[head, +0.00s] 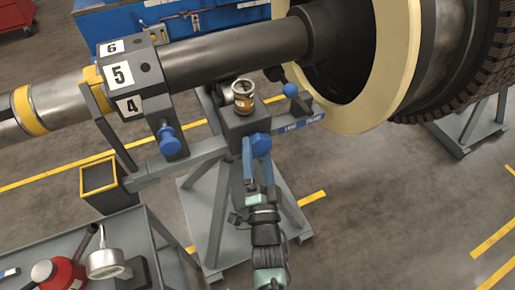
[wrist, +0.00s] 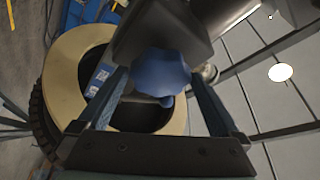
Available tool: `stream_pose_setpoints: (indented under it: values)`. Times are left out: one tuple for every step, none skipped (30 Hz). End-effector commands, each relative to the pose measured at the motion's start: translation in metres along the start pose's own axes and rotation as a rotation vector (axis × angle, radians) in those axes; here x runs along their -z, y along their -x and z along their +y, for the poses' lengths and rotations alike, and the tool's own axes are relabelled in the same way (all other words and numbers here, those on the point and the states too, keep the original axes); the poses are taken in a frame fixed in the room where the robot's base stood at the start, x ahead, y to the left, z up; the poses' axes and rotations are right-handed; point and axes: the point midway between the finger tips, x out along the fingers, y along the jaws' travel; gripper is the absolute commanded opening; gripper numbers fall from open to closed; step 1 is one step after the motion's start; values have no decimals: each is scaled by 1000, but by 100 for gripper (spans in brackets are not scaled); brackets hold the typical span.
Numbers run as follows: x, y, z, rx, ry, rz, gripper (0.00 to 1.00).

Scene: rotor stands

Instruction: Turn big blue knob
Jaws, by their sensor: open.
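The big blue knob (head: 261,145) sits on the front of a dark grey block on the stand's crossbar. In the wrist view the big blue knob (wrist: 160,72) is a lobed shape in the middle of the picture. My gripper (head: 256,160) reaches up to it from below, with a finger on either side. In the wrist view my gripper (wrist: 159,82) is open, its fingers straddling the knob, with a gap showing on each side near the tips. Whether either fingertip touches the knob is unclear.
Another blue knob (head: 169,140) is on the left, below a numbered block (head: 122,78). A small blue ball knob (head: 290,89) is on the right. A cup-like metal part (head: 243,95) stands on the block. The rotor shaft (head: 235,50) runs above. A cart (head: 160,250) stands at lower left.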

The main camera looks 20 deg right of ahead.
Motion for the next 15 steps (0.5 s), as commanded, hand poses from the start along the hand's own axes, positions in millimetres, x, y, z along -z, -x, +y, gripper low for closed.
stream_pose_setpoints:
  values:
    - [0, -5, 0, 1, 0, 1, 100]
    - [0, -7, 0, 0, 1, 0, 100]
    - [0, -8, 0, -1, 1, 0, 100]
    - [0, -10, 0, -1, 1, 0, 100]
    - [0, -11, 0, 0, 1, 0, 100]
    - [0, -11, 0, 0, 1, 0, 100]
    - [0, -12, 0, 0, 1, 0, 100]
    - [0, -12, 0, 0, 1, 0, 100]
    - [0, -12, 0, 0, 1, 0, 100]
    - [0, -12, 0, 0, 1, 0, 100]
    - [0, -12, 0, 0, 1, 0, 100]
    - [0, -12, 0, 0, 1, 0, 100]
    - [0, -11, 0, 0, 1, 0, 100]
    - [0, -11, 0, 0, 1, 0, 96]
    - [0, -11, 0, 0, 1, 0, 89]
